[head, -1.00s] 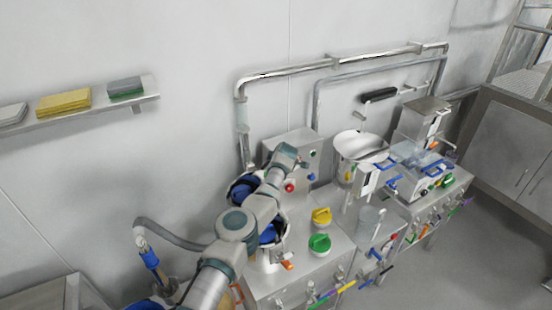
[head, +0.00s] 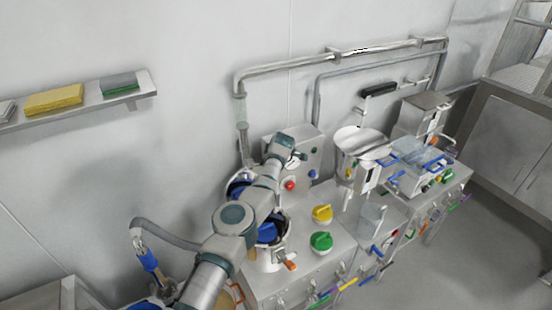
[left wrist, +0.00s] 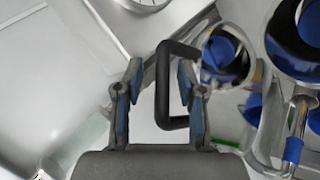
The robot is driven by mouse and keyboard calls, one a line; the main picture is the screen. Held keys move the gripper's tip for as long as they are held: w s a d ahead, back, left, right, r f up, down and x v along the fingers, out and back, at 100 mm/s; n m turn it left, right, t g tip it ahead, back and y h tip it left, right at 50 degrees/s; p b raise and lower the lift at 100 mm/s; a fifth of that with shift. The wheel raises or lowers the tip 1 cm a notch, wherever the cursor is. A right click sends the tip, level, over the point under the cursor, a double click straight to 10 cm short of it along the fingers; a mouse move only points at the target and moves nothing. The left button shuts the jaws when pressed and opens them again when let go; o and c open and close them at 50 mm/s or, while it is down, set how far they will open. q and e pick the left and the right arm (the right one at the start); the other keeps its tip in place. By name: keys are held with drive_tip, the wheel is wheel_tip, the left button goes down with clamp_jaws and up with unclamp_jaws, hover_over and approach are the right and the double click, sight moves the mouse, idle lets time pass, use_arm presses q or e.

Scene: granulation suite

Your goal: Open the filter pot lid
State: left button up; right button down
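Two round pots with blue insides, seemingly the filter pots, stand on the steel bench: a rear one (head: 240,187) and a front one (head: 270,232), both partly covered by my left arm in the head view. Two round openings with blue parts also show at the right of the left wrist view (left wrist: 225,55), (left wrist: 300,35). My left gripper (left wrist: 160,80) is open. A black C-shaped handle (left wrist: 163,88) lies between and beyond its fingers, nearer the right finger. I cannot tell whether they touch, or what the handle is fixed to. My right gripper is not in view.
Yellow (head: 322,213) and green (head: 321,241) knobs sit on the bench right of the pots. A control box (head: 302,160) with a red button stands behind. A steel hopper (head: 360,145) stands further right. Pipes (head: 330,56) run along the wall. A hose (head: 165,236) lies left.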

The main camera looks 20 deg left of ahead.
use_arm(q)
drive_tip(key=shift+s+a, duration=0.1)
drive_tip(key=shift+a, duration=0.1)
drive_tip(key=shift+d+r, duration=0.3)
drive_tip(key=shift+r, duration=0.2)
drive_tip(key=v, duration=0.6)
drive_tip(key=shift+s, duration=0.2)
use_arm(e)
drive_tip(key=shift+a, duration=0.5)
use_arm(q)
drive_tip(key=shift+d, duration=0.3)
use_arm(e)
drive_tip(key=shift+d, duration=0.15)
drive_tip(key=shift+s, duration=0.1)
